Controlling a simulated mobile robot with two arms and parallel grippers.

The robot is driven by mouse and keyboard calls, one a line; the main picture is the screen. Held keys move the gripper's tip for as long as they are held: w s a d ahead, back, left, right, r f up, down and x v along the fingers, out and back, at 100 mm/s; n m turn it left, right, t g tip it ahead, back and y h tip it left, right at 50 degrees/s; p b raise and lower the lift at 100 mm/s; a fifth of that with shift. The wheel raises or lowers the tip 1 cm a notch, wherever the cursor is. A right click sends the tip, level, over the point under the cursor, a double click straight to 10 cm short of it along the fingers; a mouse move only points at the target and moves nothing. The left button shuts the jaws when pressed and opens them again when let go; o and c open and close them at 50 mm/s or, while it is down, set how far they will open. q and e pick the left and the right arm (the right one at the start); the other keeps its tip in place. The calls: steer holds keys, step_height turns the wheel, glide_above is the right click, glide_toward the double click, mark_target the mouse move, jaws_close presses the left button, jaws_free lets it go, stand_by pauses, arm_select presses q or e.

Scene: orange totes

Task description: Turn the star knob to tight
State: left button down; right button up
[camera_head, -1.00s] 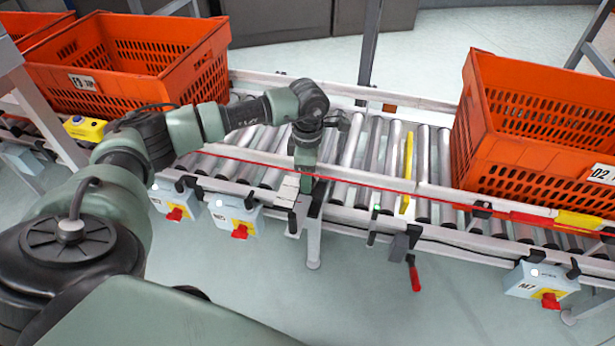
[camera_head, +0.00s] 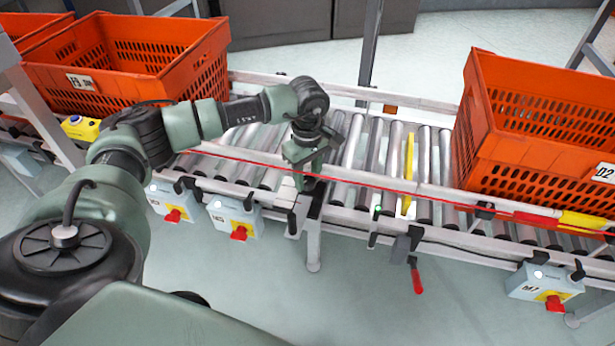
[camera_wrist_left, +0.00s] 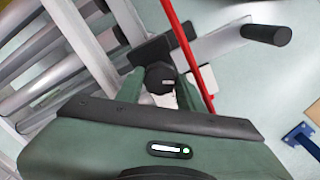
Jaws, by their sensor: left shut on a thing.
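The star knob (camera_wrist_left: 160,79) is a small dark knob with a pale mark on its face, in front of a dark plate in the left wrist view. My left gripper (camera_wrist_left: 163,90) has one green finger on each side of the knob and is shut on it. In the head view my left gripper (camera_head: 301,184) points down at the near rail of the roller conveyor (camera_head: 345,195), and the knob is hidden there behind the fingers. My right gripper is not in view.
A red cord (camera_head: 250,162) runs along the near rail, close by my gripper. Orange totes stand at the left (camera_head: 130,58) and right (camera_head: 535,125). Blue-grey boxes with red switches (camera_head: 236,217) and a red-handled lever (camera_head: 416,280) hang from the rail. The middle rollers carry no tote.

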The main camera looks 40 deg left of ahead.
mark_target(309, 180)
arm_select(q)
steer(key=shift+r+m, duration=0.1)
steer(key=shift+m, duration=0.3)
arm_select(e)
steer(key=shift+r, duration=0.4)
arm_select(q)
steer(key=c, duration=0.9)
jaws_free()
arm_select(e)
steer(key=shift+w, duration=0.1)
arm_select(q)
steer(key=shift+r, duration=0.35)
step_height(309, 180, up, 7)
steer(key=shift+r+p, duration=0.1)
steer(key=shift+p, duration=0.55)
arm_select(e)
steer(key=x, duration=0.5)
arm_select(q)
steer(key=shift+d, duration=0.1)
